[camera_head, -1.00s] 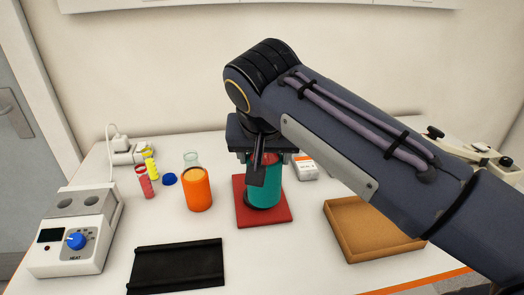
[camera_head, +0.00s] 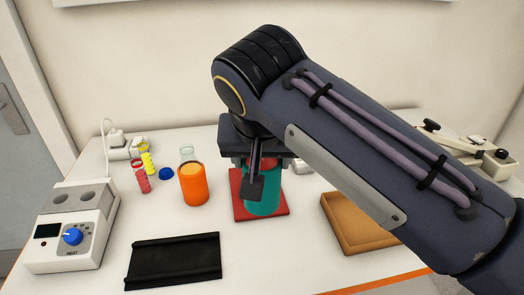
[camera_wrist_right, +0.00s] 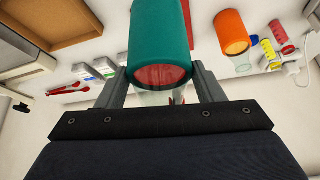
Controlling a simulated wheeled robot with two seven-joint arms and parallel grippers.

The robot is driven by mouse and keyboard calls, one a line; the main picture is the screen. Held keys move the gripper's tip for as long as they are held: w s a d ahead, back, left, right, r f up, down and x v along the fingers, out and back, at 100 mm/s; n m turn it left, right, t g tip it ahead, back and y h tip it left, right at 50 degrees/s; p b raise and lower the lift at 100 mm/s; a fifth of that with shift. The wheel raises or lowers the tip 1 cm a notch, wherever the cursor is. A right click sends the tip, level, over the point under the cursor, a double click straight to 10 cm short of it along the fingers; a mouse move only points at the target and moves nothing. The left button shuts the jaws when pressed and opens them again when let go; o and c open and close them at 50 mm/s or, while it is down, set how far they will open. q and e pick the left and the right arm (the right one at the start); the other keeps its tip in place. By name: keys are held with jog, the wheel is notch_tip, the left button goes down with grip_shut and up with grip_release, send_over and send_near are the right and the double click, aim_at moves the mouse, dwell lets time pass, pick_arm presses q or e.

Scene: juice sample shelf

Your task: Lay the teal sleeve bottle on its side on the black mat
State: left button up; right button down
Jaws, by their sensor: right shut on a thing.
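The teal sleeve bottle (camera_head: 264,198) is in front of the red square mat (camera_head: 280,211) in the head view; I cannot tell whether it touches that mat. Its upper part is hidden by my right gripper (camera_head: 257,180). In the right wrist view the teal sleeve (camera_wrist_right: 160,38) and reddish contents show, with the clear neck between the two fingers of my right gripper (camera_wrist_right: 162,88), which is shut on it. The black mat (camera_head: 174,261) lies bare at the front left of the table. My left gripper is in neither view.
An orange bottle (camera_head: 193,186) stands left of the red mat. A white heater (camera_head: 73,240) with a blue knob is at far left. A brown tray (camera_head: 352,237) is at right, partly under my arm. Small vials (camera_head: 142,180) stand behind. Table between red and black mats is clear.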

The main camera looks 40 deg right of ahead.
jog(key=s+a, duration=0.5)
jog(key=s, duration=0.1)
jog(key=shift+s+a, duration=0.3)
jog(key=shift+s, duration=0.1)
dwell(0.3)
